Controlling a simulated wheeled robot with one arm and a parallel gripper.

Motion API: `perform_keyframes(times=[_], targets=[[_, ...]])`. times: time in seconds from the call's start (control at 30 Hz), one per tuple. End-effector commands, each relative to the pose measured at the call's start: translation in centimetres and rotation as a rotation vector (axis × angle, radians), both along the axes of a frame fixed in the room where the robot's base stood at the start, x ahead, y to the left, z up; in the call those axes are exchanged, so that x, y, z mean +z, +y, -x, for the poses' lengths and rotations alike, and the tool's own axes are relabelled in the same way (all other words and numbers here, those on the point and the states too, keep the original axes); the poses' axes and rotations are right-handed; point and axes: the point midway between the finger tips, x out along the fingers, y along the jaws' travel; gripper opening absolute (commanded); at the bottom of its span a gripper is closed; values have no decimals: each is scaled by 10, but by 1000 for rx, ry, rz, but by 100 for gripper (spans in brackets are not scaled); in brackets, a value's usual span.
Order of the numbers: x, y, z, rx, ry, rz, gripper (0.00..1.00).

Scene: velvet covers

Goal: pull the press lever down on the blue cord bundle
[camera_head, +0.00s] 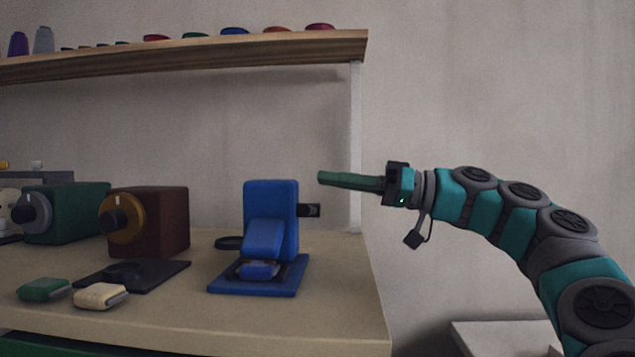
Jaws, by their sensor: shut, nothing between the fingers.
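A blue press (284,195) stands on a flat blue base near the right end of the table. Its slanted blue arm (263,238), which looks like the lever, points down toward the front. A small blue cord bundle (259,270) lies on the base right under the arm's lower end; I cannot tell if they touch. A short dark piece with a grey end (309,210) sticks out from the press's right side. My gripper (321,178) is shut and empty, its fingers pointing left. In the picture it is just right of the press's top, apart from it.
The wooden table (330,320) also holds a brown box with a golden dial (160,220), a green box (75,212), a dark plate (165,275), a green bundle (44,290) and a cream bundle (101,296). A shelf (250,50) with spools hangs above. The table's right edge is clear.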

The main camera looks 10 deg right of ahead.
Motion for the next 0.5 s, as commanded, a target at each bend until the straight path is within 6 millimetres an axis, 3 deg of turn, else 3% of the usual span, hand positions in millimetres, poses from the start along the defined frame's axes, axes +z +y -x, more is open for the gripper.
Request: perform_keyframes(times=[0.1,0.3,0.5], targets=[[-2,-27,8,-5,-1,-3,0],[-8,-56,18,-2,2,-2,0],[-10,-62,21,0,1,0,0]])
